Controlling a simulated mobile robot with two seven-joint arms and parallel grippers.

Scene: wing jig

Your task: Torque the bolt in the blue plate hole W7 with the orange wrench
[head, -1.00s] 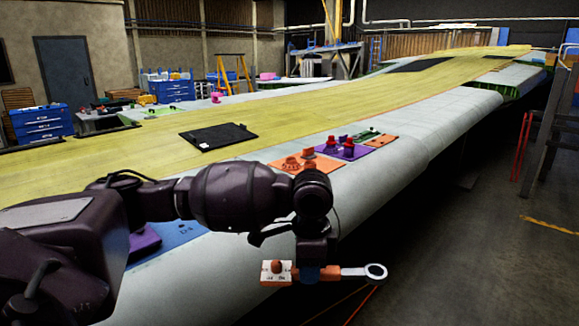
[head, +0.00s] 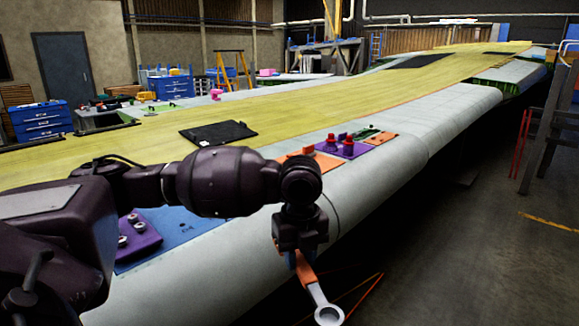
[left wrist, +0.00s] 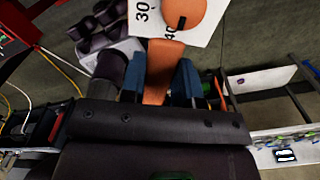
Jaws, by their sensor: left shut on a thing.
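My left gripper (head: 297,262) is shut on the orange wrench (head: 306,273), out in front of the wing's rounded edge. The wrench's grey ring end (head: 328,314) points down toward the bottom of the head view. In the left wrist view the wrench handle (left wrist: 161,75) sits between the blue fingers, with a white dial plate marked 30 and 40 (left wrist: 145,14) and an orange knob (left wrist: 183,14) beyond. The blue plate (head: 184,229) lies on the wing, partly hidden by my left arm. Hole W7 and its bolt cannot be made out. My right gripper is out of view.
A purple bracket (head: 139,243) with several grey bolts lies at the blue plate's left. Farther along the wing (head: 455,118) are an orange plate (head: 325,161), a purple plate (head: 349,150) with red knobs and a black panel (head: 218,132).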

